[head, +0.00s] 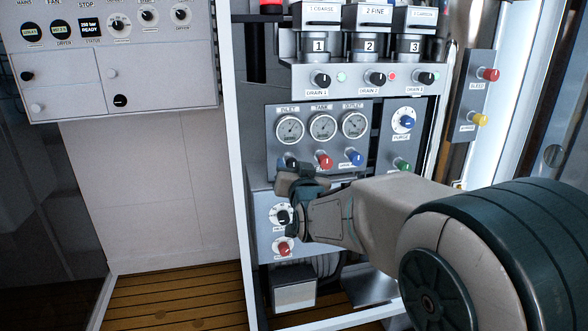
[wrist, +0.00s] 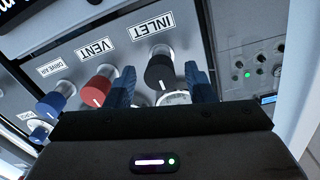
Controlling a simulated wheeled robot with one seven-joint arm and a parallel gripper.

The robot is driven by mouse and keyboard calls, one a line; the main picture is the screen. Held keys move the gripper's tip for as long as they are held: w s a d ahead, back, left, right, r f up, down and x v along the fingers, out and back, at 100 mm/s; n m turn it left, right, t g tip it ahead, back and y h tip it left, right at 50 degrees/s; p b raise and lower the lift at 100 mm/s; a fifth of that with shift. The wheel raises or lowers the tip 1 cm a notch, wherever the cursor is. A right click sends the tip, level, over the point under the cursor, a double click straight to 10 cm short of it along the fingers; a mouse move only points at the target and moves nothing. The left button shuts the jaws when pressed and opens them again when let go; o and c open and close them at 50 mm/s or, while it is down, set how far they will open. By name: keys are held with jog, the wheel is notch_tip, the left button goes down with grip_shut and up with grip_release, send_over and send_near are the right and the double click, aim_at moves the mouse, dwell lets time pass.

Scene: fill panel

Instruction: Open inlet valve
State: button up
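The inlet valve is a black knob (wrist: 160,72) under an upside-down INLET label in the wrist view. A white line on the knob points toward the bottom of that picture. My gripper (wrist: 160,68) is open, with one blue finger on each side of the knob and a visible gap on both sides. In the head view my gripper (head: 300,180) is at the lower left of the gauge panel (head: 275,150), just below the black inlet knob (head: 291,162), which it partly hides.
Beside the inlet knob are a red VENT knob (wrist: 97,90) and a blue DRIVE AIR knob (wrist: 52,102). Below my gripper are a black knob (head: 284,217) and a red knob (head: 284,248). A white frame post (head: 233,200) stands to the left.

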jog(key=c, duration=0.9)
